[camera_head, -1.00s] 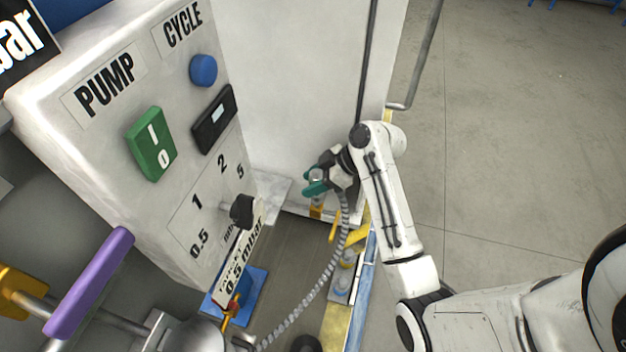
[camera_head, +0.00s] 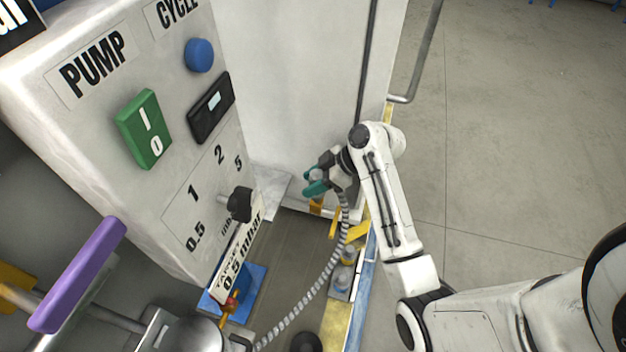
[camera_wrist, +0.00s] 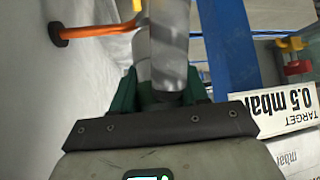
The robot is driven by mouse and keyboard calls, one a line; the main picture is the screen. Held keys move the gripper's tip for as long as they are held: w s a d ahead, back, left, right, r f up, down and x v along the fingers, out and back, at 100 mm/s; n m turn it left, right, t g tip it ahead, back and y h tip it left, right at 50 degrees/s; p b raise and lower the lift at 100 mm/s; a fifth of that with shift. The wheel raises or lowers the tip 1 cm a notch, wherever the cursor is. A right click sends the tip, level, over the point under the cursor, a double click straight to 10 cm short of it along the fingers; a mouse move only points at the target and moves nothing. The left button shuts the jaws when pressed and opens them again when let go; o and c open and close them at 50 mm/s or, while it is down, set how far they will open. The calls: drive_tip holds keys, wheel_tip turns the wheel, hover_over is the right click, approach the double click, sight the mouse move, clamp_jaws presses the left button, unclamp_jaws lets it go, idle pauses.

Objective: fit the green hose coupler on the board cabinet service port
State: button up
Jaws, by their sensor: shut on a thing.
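My gripper (camera_head: 317,182) is shut around a grey metal, round part at the end of a ribbed grey hose (camera_head: 331,265); I take this part to be the hose coupler (camera_wrist: 168,45). Green pieces flank it on both sides in the wrist view, and I cannot tell whether they are coupler or fingers. The hose hangs from the gripper and curves down to the lower left. The gripper is low, in front of a tall white cabinet (camera_head: 290,90). I cannot make out the service port; whether the coupler touches anything is unclear.
A white control panel (camera_head: 185,185) with a green pump switch (camera_head: 144,130) and a black knob (camera_head: 240,204) stands left. A 0.5 mbar target sign (camera_head: 237,255) and a purple handle (camera_head: 78,274) stick out low. Open floor (camera_head: 520,150) lies right.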

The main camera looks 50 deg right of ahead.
drive_tip(key=shift+f, duration=0.45)
drive_tip(key=o, duration=1.3)
drive_tip(key=shift+c, duration=0.2)
drive_tip(key=b+v, duration=0.1)
drive_tip(key=v, duration=1)
drive_tip(key=shift+f, duration=0.1)
